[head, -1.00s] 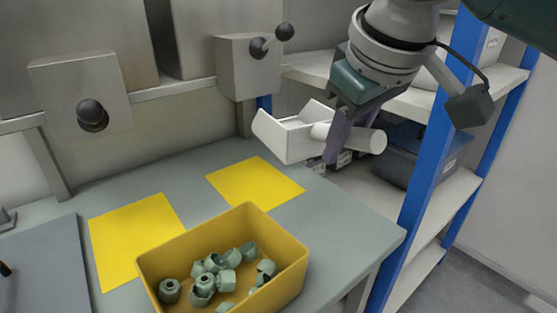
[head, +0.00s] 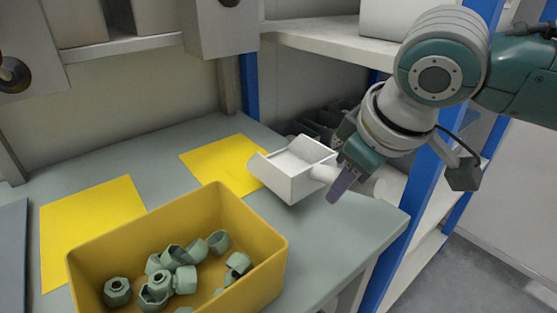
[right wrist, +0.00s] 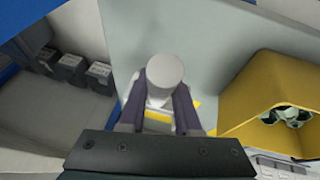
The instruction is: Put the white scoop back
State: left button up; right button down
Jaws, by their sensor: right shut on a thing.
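The white scoop (head: 290,172) is a box-shaped scoop with a round handle. In the head view it is over the right part of the grey table, near the right yellow mat. My right gripper (head: 340,182) is shut on its handle; the handle end sticks out to the right of the fingers. In the right wrist view the handle's round end (right wrist: 165,70) shows between the two dark fingers. The scoop looks roughly level with its open side up. I cannot tell whether it touches the table. My left gripper is not in view.
A yellow bin (head: 185,225) with several green caps stands in front of the scoop. Yellow mats (head: 222,160) (head: 88,222) lie on the grey table (head: 350,232). A shelf rack with a blue post (head: 413,215) stands to the right. Dark bins (right wrist: 70,63) sit on a shelf.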

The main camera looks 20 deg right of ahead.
notch_tip(320, 180, down, 5)
jog(key=shift+r+b, duration=0.15)
jog(key=shift+b, duration=0.55)
jog(key=shift+w, duration=0.1)
jog(key=c, duration=0.6)
grip_release()
